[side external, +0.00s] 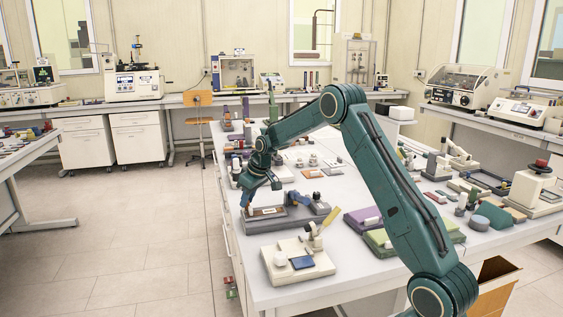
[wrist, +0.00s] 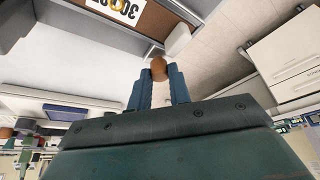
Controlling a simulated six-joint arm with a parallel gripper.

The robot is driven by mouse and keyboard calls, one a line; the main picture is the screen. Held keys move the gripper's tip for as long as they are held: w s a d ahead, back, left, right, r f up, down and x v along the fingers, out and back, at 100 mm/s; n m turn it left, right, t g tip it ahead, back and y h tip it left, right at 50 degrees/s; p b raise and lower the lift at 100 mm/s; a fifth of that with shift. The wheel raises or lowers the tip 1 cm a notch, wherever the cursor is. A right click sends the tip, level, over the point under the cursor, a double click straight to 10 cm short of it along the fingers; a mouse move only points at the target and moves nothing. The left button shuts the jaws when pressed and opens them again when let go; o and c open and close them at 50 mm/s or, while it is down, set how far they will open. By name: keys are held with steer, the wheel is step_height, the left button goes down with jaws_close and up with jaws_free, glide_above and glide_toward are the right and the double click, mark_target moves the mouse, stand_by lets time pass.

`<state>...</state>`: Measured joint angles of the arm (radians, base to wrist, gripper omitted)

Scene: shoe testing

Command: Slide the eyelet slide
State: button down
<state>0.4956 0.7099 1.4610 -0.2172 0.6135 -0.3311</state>
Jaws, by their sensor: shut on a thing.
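A low dark grey fixture (side external: 283,224) lies near the left edge of the white table. A brown strip with a white label (side external: 268,211) is on it, and the label shows large in the wrist view (wrist: 122,8). My gripper (side external: 249,206) is low over the left end of this fixture. In the wrist view my gripper's blue fingers (wrist: 160,84) are closed around a round brown knob (wrist: 158,67), beside a small white block (wrist: 178,40). I cannot tell how the knob joins the fixture; in the side view it is too small to make out.
A cream device with a blue pad (side external: 303,263) stands in front of the fixture. Purple and green slabs (side external: 405,233) lie to its right. A blue and grey part (side external: 319,203) rises at the fixture's right end. Floor is open left of the table edge.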

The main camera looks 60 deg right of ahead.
mark_target(260, 212)
steer(key=c, duration=1.4)
jaws_free()
steer(key=shift+w+a, duration=0.25)
steer(key=shift+a, duration=0.05)
steer(key=shift+c, duration=0.2)
steer(key=shift+o, duration=0.7)
steer(key=shift+d, duration=0.1)
steer(key=shift+s+r, duration=0.1)
steer(key=shift+s, duration=0.05)
steer(key=v, duration=1.3)
steer(key=shift+r, duration=0.25)
steer(key=shift+s, duration=0.15)
